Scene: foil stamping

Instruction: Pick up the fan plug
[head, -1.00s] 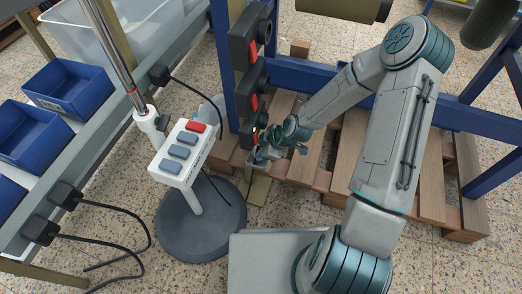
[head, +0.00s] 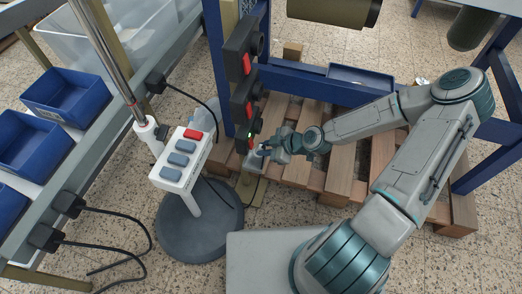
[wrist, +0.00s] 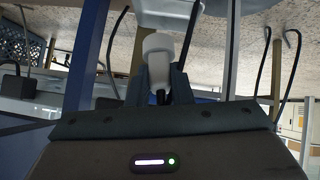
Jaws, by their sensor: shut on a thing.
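My gripper (head: 264,150) is beside the lowest black switch box (head: 247,128) on the blue post, low over the pallet. In the wrist view, the two dark fingers (wrist: 158,78) are shut on a small dark piece (wrist: 160,97), apparently the fan plug. It is mostly hidden between the fingers, and I cannot tell whether it touches a socket. A white rounded part (wrist: 158,52) shows just past the fingertips. The white control box (head: 180,160) with grey and red buttons stands left of my gripper on a round grey base (head: 200,225).
A wooden pallet (head: 345,165) and blue frame bars lie behind and right of my gripper. At left is a grey rack rail (head: 95,155) with blue bins (head: 68,88), black plugs (head: 68,197) and hanging cables.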

